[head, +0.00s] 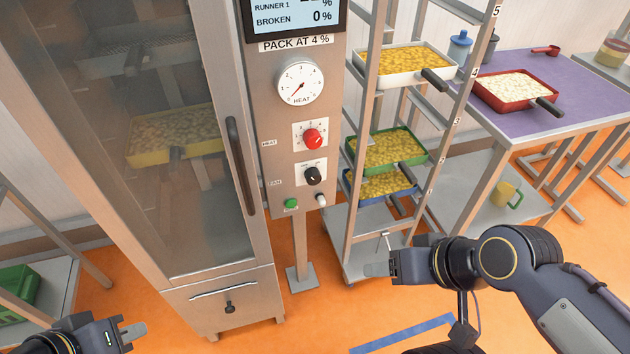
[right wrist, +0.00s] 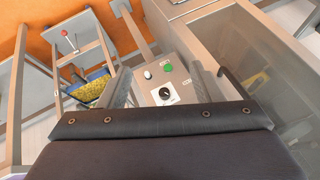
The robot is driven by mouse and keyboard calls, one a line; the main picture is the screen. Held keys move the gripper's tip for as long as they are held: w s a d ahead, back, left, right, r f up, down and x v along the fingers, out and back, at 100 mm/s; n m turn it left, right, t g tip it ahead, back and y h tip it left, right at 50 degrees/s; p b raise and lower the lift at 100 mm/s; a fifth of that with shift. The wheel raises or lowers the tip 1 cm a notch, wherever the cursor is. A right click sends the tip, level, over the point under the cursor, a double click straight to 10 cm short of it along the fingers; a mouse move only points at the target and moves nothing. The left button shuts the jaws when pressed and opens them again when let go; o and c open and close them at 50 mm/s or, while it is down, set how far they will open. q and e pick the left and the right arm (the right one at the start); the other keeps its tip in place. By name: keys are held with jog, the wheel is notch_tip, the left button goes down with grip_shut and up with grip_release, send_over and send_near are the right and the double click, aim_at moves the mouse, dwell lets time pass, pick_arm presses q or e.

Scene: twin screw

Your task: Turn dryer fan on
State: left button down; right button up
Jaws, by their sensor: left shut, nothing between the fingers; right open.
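The dryer's control panel (head: 270,110) stands right of the glass door in the head view. Its black knob (head: 313,175), by the FAN label, sits below a red HEAT knob (head: 313,139). The black knob (right wrist: 165,93) also shows in the right wrist view, between the fingers but beyond them. My right gripper (head: 382,257) is open and empty, right of and below the panel, apart from it. My left gripper (head: 135,332) is shut and empty at the bottom left, in front of the dryer's lower part.
A green button (head: 291,203) and a pale switch (head: 321,199) sit below the black knob. The door handle (head: 240,165) sticks out to its left. A rack with a white tray (head: 400,78) and others stands close on the right. Orange floor lies below.

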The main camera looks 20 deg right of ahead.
jog(key=n+t+h+b, duration=0.1)
jog(key=t+h+b, duration=0.2)
jog(key=t+b, duration=1.7)
send_near(315, 180)
notch_tip(315, 180, up, 6)
jog(key=g+b, duration=0.8)
jog(key=w+b, duration=0.1)
jog(key=w, duration=0.7)
jog(key=shift+a+r, duration=0.1)
jog(key=shift+a, duration=0.05)
jog(key=shift+s, duration=0.1)
jog(key=c, duration=1)
